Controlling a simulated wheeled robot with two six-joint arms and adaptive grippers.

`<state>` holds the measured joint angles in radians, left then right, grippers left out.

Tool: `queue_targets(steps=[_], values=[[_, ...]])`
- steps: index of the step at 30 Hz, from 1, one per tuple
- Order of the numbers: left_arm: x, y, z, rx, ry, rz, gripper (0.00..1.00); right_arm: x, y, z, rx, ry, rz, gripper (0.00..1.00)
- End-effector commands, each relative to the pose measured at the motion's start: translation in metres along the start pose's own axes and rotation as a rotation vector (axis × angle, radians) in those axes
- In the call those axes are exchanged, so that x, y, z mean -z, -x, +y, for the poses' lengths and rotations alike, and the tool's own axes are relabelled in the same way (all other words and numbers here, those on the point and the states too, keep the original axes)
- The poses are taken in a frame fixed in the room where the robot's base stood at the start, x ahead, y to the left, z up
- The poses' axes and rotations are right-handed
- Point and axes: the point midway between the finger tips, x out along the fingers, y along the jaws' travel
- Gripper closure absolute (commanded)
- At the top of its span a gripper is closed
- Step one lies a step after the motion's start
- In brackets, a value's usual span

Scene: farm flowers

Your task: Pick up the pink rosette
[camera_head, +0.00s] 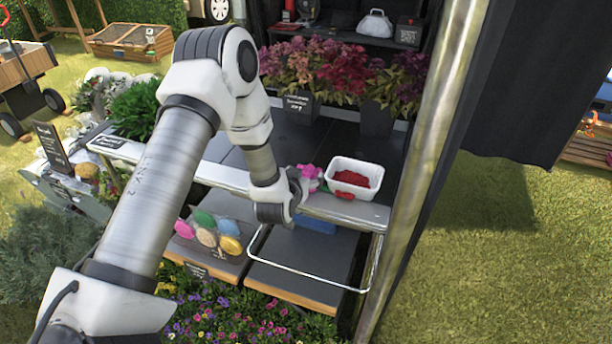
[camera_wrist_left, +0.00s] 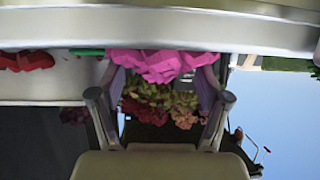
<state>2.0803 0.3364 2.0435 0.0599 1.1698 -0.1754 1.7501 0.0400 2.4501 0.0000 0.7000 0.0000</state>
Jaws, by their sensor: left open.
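A bright pink rosette (camera_head: 309,172) lies on the dark upper shelf, just left of a white tub (camera_head: 360,188). My left gripper (camera_head: 297,184) is beside it, and my wrist hides part of this area. In the left wrist view, which looks upside down, the pink rosette (camera_wrist_left: 155,65) spans the gap between the two open fingers of my left gripper (camera_wrist_left: 160,82). I cannot tell whether the fingers touch it. My right gripper is in neither view.
The white tub holds red pieces (camera_head: 350,178). A metal rail (camera_head: 345,212) runs along the shelf front, and a metal post (camera_head: 420,150) stands to the right. Coloured round pieces (camera_head: 204,236) lie on the lower shelf. Potted red and purple plants (camera_head: 345,68) stand behind.

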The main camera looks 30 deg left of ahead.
Motion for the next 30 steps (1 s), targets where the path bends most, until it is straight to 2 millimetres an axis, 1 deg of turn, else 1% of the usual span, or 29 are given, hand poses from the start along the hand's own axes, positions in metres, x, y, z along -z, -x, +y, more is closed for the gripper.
queue_targets(steps=[1, 4, 6, 11, 14, 15, 26, 30], values=[[0.001, -0.009, 0.001, 0.0, -0.003, 0.0, 0.24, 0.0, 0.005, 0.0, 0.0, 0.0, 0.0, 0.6], [0.0, -0.024, 0.0, 0.0, -0.002, 0.001, 0.24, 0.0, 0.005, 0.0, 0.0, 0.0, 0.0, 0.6], [0.0, -0.028, 0.0, 0.0, -0.001, 0.0, 0.24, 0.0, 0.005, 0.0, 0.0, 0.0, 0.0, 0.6], [0.0, -0.028, 0.001, 0.0, 0.0, 0.0, 0.24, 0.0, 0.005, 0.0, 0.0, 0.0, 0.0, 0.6], [0.0, -0.028, 0.001, 0.0, 0.0, 0.0, 0.56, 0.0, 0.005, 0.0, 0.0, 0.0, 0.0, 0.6], [0.0, -0.028, 0.001, 0.0, 0.0, 0.0, 0.62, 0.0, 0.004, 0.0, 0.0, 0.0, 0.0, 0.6], [0.0, -0.027, 0.001, 0.0, 0.0, -0.001, 0.62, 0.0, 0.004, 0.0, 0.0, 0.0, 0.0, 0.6], [0.008, -0.025, 0.001, -0.001, 0.0, 0.001, 0.62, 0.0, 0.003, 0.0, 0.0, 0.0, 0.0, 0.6]])
